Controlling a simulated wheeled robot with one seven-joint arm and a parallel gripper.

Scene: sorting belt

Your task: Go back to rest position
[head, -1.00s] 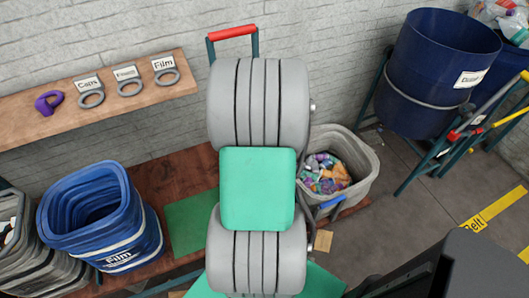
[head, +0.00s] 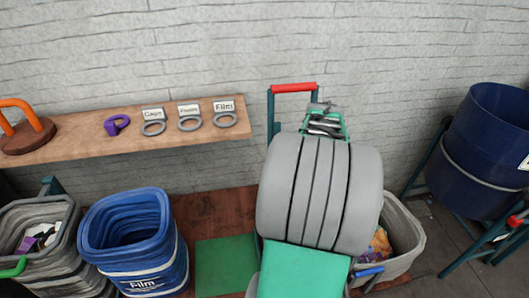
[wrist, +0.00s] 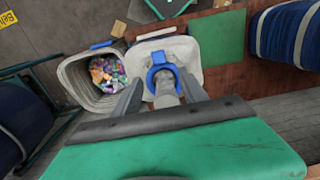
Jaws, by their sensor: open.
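My gripper (head: 325,122) shows in the head view beyond the thick grey segments of my arm, near the red-topped frame. In the wrist view its two grey fingers (wrist: 162,84) stand apart with a gap between them. A blue ring (wrist: 160,68) on a pale piece appears in line with that gap. I cannot tell how far it is from the fingers. Nothing is seen clamped. The grey bin of mixed colourful waste (wrist: 104,80) lies left of the fingers in the wrist view.
A wooden shelf (head: 80,145) on the wall carries labelled rings and a purple ring (head: 116,125). Below stand a blue Film bin (head: 140,262) and grey bins (head: 35,215). A dark blue barrel (head: 490,140) is at right. A green mat (head: 224,265) lies bare.

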